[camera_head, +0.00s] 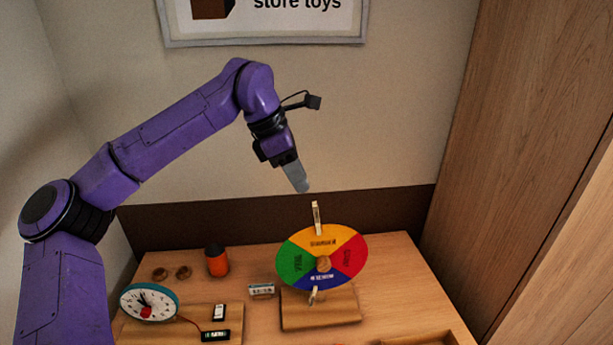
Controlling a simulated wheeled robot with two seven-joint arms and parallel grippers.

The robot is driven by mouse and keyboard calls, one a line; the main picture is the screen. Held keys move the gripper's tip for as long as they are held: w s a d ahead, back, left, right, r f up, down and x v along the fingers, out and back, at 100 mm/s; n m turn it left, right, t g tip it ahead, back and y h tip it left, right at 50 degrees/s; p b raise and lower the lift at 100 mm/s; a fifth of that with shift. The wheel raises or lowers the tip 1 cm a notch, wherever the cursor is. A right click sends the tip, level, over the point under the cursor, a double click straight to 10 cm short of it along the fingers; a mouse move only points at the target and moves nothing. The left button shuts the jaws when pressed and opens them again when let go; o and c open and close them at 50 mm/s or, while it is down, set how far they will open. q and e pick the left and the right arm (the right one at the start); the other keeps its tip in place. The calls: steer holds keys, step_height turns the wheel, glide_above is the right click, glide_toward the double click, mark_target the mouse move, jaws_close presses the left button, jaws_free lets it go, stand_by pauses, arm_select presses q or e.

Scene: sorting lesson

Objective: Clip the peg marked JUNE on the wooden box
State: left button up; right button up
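A season wheel (345,262) with yellow, red, blue and green parts stands on a wooden base (325,312). One pale wooden peg (316,216) stands up at its top edge by the yellow part. Another peg (313,296) is at its bottom edge by the blue part. I cannot read JUNE on either peg. A wooden box (425,340) is cut off at the bottom right edge; only its rim shows. My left gripper (301,186) is above the wheel, apart from the top peg; its fingers overlap side-on, and I see nothing held.
A toy clock (150,302) and small label tiles (219,312) are on a board at the left. An orange jar (217,262), two brown knobs (172,273) and a white display block (261,290) stand behind. A wooden cabinet (530,150) bounds the right side.

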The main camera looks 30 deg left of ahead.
arm_select(q)
steer(key=b, duration=0.4)
glide_above(317, 220)
steer(key=a, duration=0.2)
step_height(317, 220, down, 6)
steer(key=shift+d+f+b, duration=0.15)
steer(key=shift+d+b, duration=0.15)
steer(key=shift+d, duration=0.1)
jaws_close()
